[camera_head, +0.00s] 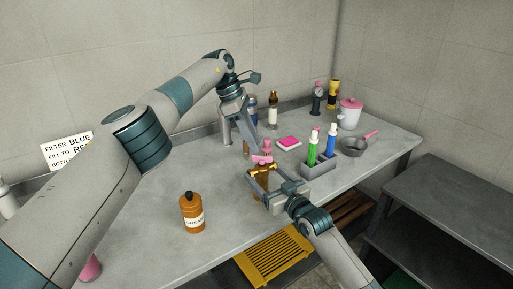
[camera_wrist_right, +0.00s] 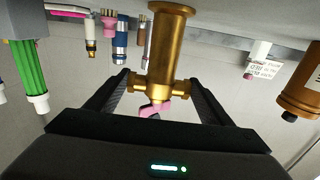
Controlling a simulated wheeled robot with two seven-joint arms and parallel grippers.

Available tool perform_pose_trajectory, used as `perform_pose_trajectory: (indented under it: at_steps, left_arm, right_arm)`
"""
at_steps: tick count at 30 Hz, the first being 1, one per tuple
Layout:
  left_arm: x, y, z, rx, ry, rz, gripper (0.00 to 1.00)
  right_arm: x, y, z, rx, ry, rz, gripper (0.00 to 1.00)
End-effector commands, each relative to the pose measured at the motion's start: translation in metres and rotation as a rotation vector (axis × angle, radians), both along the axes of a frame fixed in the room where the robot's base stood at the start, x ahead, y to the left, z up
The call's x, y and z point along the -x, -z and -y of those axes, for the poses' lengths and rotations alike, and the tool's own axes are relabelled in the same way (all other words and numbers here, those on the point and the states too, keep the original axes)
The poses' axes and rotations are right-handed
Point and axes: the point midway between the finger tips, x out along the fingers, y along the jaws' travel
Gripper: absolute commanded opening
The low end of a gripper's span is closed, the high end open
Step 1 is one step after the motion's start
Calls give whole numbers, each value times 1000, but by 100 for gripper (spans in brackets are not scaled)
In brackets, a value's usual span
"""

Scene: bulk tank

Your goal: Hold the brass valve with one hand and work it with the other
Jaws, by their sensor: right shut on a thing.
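The brass valve (camera_head: 261,187) stands upright on the grey bench, with a pink lever (camera_head: 262,159) at its top. In the right wrist view, upside down, the brass valve (camera_wrist_right: 167,50) shows its side stubs and pink lever (camera_wrist_right: 153,109). My right gripper (camera_head: 258,176) is shut on the valve, one finger on each side; its fingers also show in the wrist view (camera_wrist_right: 158,86). My left gripper (camera_head: 242,147) hangs above and just behind the valve. Its fingers are spread and look empty, apart from the lever.
An amber bottle (camera_head: 192,213) stands to the left. A grey caddy (camera_head: 320,170) with green and blue bottles stands right of the valve, near a pan (camera_head: 354,147) and a white pot (camera_head: 349,114). A pink sponge (camera_head: 289,143) lies behind.

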Motion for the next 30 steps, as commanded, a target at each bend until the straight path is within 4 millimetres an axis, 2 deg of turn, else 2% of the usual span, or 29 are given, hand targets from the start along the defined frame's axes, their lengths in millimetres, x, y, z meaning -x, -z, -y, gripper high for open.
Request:
perform_pose_trajectory:
  at_steps: [3, 7, 18, 20, 22, 23, 26, 30]
  left_arm:
    - [-1, -16, -7, 0, -2, 2, 27]
    - [-2, -27, -12, 0, -3, 1, 27]
    - [-2, -33, -14, 0, -1, 1, 27]
    - [-1, -33, -14, 1, -1, 0, 38]
    - [-2, -31, -12, 4, -3, 1, 55]
    - [-2, -30, -11, 7, -4, 0, 59]
    - [-2, -23, 0, 30, -10, 1, 59]
    - [-2, -4, 34, 106, -40, 0, 59]
  right_arm:
    - [0, 0, 0, 1, 0, -1, 44]
    - [0, 0, 0, 1, 0, -1, 44]
    - [0, 0, 0, 0, 1, 0, 44]
    - [0, 0, 0, 0, 1, 0, 44]
    - [0, 0, 0, 1, 1, 1, 44]
    - [0, 0, 0, 0, 1, 0, 44]
    - [0, 0, 0, 0, 1, 0, 44]
    - [0, 0, 0, 0, 0, 0, 44]
